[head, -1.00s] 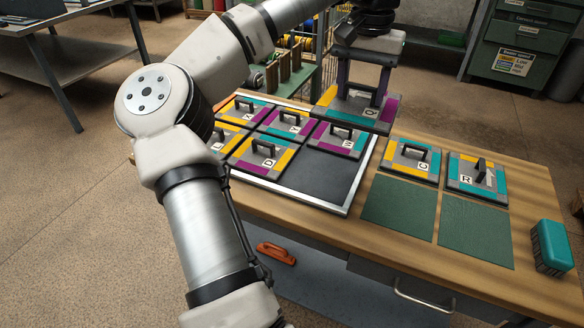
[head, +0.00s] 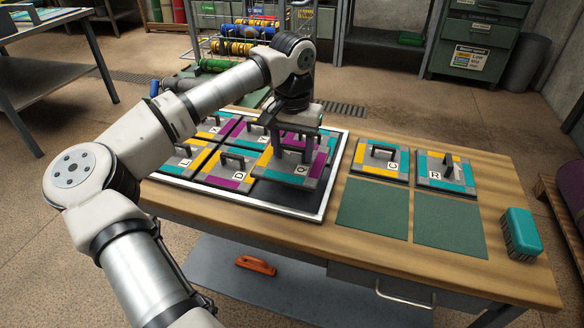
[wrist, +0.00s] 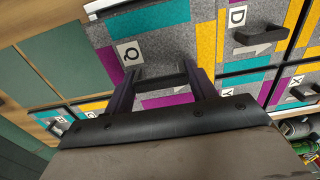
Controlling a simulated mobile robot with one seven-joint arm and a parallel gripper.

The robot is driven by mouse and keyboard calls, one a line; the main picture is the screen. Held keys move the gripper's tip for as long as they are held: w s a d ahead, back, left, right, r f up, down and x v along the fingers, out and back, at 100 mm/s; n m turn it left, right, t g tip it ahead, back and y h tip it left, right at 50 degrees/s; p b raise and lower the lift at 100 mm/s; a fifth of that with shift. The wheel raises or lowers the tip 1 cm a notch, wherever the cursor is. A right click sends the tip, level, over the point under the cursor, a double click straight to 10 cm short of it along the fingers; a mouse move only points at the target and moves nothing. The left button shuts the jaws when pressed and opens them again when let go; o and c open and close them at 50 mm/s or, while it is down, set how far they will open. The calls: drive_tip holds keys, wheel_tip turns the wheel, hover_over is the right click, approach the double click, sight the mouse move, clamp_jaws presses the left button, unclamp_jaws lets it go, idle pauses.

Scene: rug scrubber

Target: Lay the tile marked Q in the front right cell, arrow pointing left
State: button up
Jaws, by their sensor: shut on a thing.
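The tile marked Q (head: 312,176), grey with yellow, teal and magenta edges, hangs from my gripper (head: 293,154), which is shut on its black handle (wrist: 160,78). The tile is over the right side of the framed tray (head: 333,183). It partly covers the dark empty front right cell (head: 280,198) and hides most of the tile behind that cell. The Q label also shows in the wrist view (wrist: 128,53). The tile marked D (head: 226,172) lies in the cell to the left.
Other handled tiles fill the tray's remaining visible cells. On the right, a tile marked G or C (head: 380,160) and a tile marked R (head: 446,173) lie behind two bare green mats (head: 372,208). A teal brush-like block (head: 522,233) stands at the table's right end.

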sight(292, 160)
drive_tip(key=shift+f, duration=3)
drive_tip(key=shift+f, duration=0.1)
drive_tip(key=shift+f, duration=0.2)
drive_tip(key=o, duration=1.2)
drive_tip(key=shift+r, duration=0.1)
drive_tip(key=shift+c, duration=0.2)
wheel_tip(292, 160, up, 12)
drive_tip(key=shift+r, duration=0.2)
